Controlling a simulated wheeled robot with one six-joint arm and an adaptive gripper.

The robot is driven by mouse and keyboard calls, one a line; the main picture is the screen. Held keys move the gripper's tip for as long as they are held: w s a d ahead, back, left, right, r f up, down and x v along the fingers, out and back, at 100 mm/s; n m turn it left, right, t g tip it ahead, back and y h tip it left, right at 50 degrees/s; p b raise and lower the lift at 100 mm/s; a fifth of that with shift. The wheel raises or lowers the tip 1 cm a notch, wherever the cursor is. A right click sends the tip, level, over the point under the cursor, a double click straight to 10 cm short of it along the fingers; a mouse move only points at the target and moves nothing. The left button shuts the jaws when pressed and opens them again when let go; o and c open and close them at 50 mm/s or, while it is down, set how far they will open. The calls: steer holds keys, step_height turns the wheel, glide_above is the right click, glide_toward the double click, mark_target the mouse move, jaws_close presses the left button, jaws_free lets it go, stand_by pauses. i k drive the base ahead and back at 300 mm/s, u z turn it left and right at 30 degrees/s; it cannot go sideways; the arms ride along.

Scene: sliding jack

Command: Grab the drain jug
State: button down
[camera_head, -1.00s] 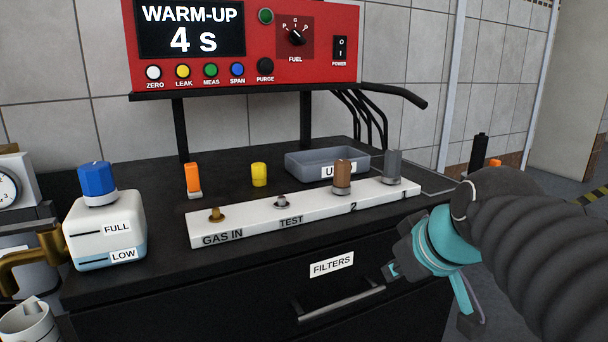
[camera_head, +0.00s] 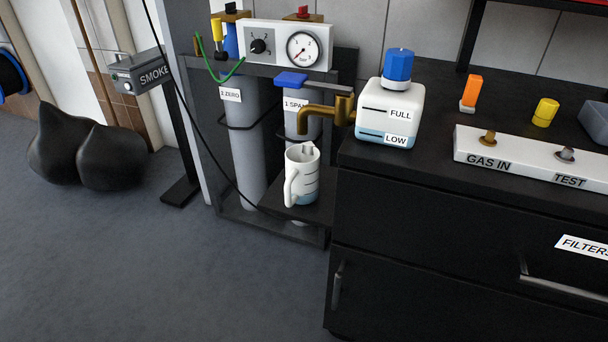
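The drain jug (camera_head: 306,180) is a white jug with a blue lower band and a handle on its left side. It stands upright on a small dark shelf (camera_head: 322,208) at the left side of the black cabinet. A brass tap (camera_head: 327,114) reaches out above it from the white tank (camera_head: 390,118) with the blue cap. The jug's mouth is open at the top, below and near the spout. My gripper is out of view now.
Two grey gas cylinders (camera_head: 245,140) stand in a rack behind the jug, with a gauge panel (camera_head: 285,45) above. A thin black cable runs down past them. The black cabinet (camera_head: 430,240) fills the right. The floor (camera_head: 170,270) at front left is clear.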

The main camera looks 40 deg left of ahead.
mark_target(302, 161)
steer(key=u, duration=0.6)
steer(key=k, duration=1.1)
steer(key=u, duration=1.8)
steer(key=i, duration=0.5)
steer(key=u, duration=0.05)
